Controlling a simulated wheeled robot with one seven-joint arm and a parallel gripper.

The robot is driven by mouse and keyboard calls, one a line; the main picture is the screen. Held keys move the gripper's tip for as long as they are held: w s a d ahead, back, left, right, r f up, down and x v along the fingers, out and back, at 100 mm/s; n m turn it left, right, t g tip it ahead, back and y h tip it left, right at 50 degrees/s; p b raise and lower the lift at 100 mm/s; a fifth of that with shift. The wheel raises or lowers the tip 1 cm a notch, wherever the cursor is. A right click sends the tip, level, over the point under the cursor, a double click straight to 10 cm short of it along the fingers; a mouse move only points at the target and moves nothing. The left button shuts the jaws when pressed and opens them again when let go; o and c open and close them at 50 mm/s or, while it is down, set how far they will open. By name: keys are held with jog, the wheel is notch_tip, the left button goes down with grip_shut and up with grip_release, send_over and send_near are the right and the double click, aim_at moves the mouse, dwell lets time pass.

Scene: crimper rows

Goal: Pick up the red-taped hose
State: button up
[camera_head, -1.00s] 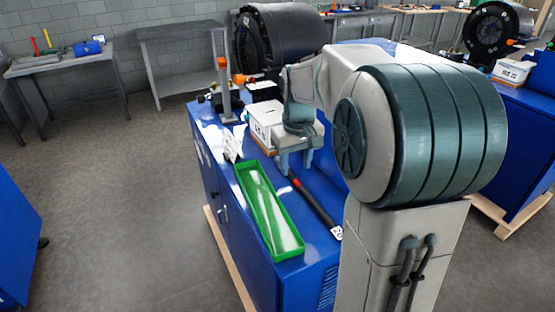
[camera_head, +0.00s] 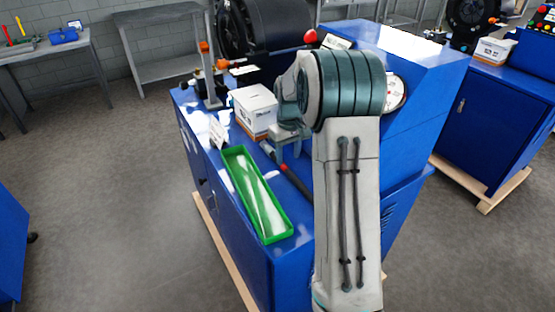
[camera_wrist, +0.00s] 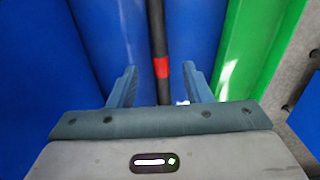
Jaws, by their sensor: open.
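The red-taped hose (camera_head: 298,184) is a thin black hose with a red band. It lies on top of the blue cabinet, to the right of the green tray. In the wrist view the hose (camera_wrist: 156,28) runs upright in the picture, its red band level with the fingertips. My gripper (camera_head: 284,154) is open over the hose near the red band. In the wrist view my gripper (camera_wrist: 160,70) has one finger on each side of the hose, with visible gaps. The height between fingers and hose is hard to judge. My arm covers part of the cabinet top.
The green tray (camera_head: 286,233) lies close to the left of the hose. A white box (camera_head: 253,108) stands just behind my gripper. A white tag (camera_head: 218,132) and a post (camera_head: 211,85) stand at the left edge. A dark drum (camera_head: 262,28) is behind.

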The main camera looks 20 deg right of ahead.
aim_at(287, 168)
jog(key=shift+w+f+p, duration=0.1)
jog(key=shift+f+p, duration=0.45)
jog(key=shift+f, duration=2.25)
grip_shut()
